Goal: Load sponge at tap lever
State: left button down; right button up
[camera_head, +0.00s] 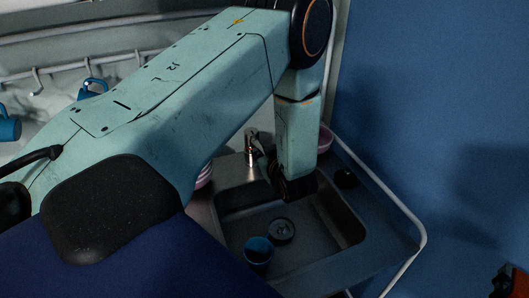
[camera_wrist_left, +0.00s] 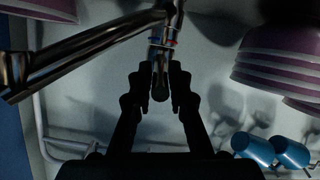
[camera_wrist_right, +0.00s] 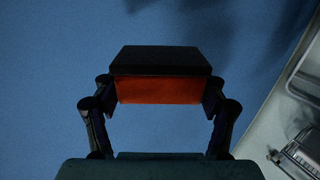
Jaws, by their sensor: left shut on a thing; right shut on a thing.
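The sponge (camera_wrist_right: 158,91), orange-red with a black layer, is gripped between the fingers of my right gripper (camera_wrist_right: 158,97) in the right wrist view. A red and black part of it shows at the lower right edge of the head view (camera_head: 505,279). My left gripper (camera_wrist_left: 160,92) is shut on the tap lever (camera_wrist_left: 160,86), whose end sits between the fingertips. The chrome tap (camera_head: 253,151) stands at the back of the sink (camera_head: 345,229) in the head view, left of my left gripper's dark wrist. The left fingertips are mostly hidden there.
A blue cup (camera_head: 258,252) is in the sink beside the round drain (camera_head: 281,231). Pink-purple bowls (camera_wrist_left: 280,55) and blue cups (camera_wrist_left: 255,149) are near my left gripper. A white rail (camera_head: 408,220) edges the sink's right side. The blue wall (camera_head: 440,90) is right.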

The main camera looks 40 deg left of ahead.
jog(key=shift+r, duration=0.1)
pick_arm(q)
jog(key=shift+r+h+p, duration=0.3)
jog(key=shift+r+p, duration=0.1)
jog(key=shift+p, duration=0.3)
pick_arm(e)
jog(key=shift+r, duration=0.7)
pick_arm(q)
jog(key=shift+a+r+g+h+p, duration=0.15)
jog(key=shift+g+h+p, duration=0.25)
jog(key=shift+p, duration=0.25)
pick_arm(e)
jog(key=shift+r, duration=0.6)
pick_arm(q)
jog(key=c, duration=1.3)
grip_release()
jog(key=shift+w, duration=0.15)
pick_arm(e)
jog(key=shift+a+f, duration=0.1)
